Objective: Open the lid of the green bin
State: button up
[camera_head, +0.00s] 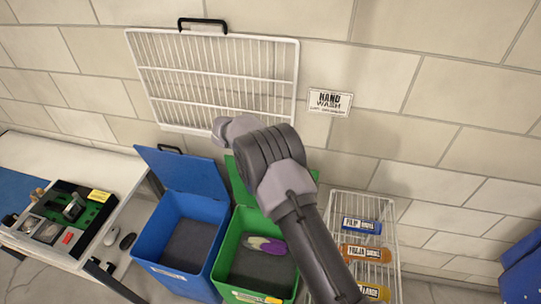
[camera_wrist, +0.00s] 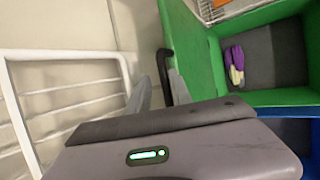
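The green bin (camera_head: 228,262) stands right of the blue bin, and it also shows in the wrist view (camera_wrist: 284,97). Its green lid (camera_head: 240,188) is raised at the back, partly hidden behind my arm; in the wrist view the lid (camera_wrist: 195,50) stands open beside the bin. A black handle (camera_wrist: 165,75) sits on the lid's edge. My gripper (camera_wrist: 160,92) is at this handle, its grey fingers apart on either side of it, with a small gap seemingly on the left. In the head view my gripper (camera_head: 222,128) is partly hidden by my wrist.
A purple and white item (camera_head: 266,244) lies in the green bin. The blue bin (camera_head: 170,245) has its lid (camera_head: 185,170) open. A white wire rack (camera_head: 215,80) is on the wall behind. A wire shelf (camera_head: 385,225) with bars stands right; a table (camera_head: 50,155) stands left.

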jog(key=shift+s+f, duration=0.1)
jog(key=shift+f, duration=0.1)
jog(key=p+v, duration=0.2)
jog(key=v, duration=1.5)
jog(key=shift+r, duration=0.4)
jog(key=s+d+r+m+g+y+b, duration=0.1)
jog(key=s+d+r+m+y+b, duration=0.2)
jog(key=s+d+m+b, duration=0.45)
jog(key=s+d+r+m+y+b, duration=0.25)
jog(key=s+d, duration=0.25)
jog(key=s, duration=0.6)
jog(key=s+f+m+t+y+b, duration=0.1)
jog(key=s+f+m+b, duration=0.2)
jog(key=s, duration=0.5)
jog(key=s+f+m+t+y+b, duration=0.1)
jog(key=s+f+m+y+b, duration=0.1)
jog(key=s, duration=0.7)
jog(key=shift+s+d+f+m+b, duration=0.5)
jog(key=shift+m+b, duration=0.35)
jog(key=shift+m, duration=0.35)
jog(key=shift+w+a, duration=0.1)
jog(key=shift+w, duration=0.05)
